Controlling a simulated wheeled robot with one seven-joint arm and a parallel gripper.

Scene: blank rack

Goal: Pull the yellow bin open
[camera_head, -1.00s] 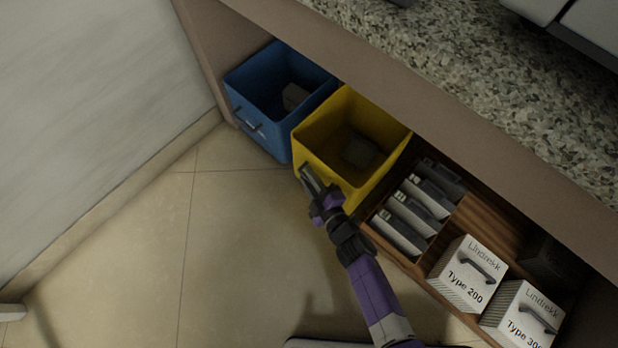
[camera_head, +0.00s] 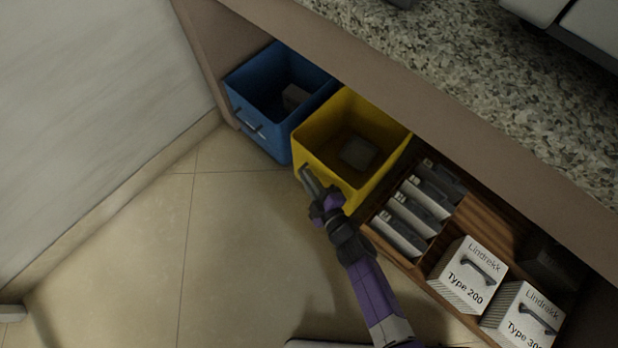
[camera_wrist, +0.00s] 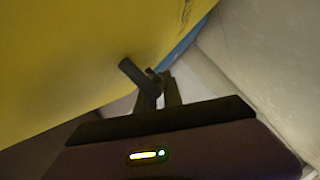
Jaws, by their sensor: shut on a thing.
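The yellow bin (camera_head: 378,116) stands partly out from under the counter, with its open top facing up and a grey block (camera_head: 358,153) inside. My gripper (camera_head: 308,178) is at the bin's front face, near its upper left side. In the wrist view the yellow bin (camera_wrist: 70,60) fills the upper left, and its dark handle (camera_wrist: 133,72) runs to my gripper's fingers (camera_wrist: 160,88). The fingers are shut on the handle. In the head view the handle is mostly hidden by the gripper.
A blue bin (camera_head: 240,110) with a handle stands just left of the yellow bin. A wooden drawer (camera_head: 473,213) with several dark-topped items and white boxes (camera_head: 468,277) is on the right. The counter (camera_head: 480,85) overhangs above. The tiled floor (camera_head: 235,245) in front is clear.

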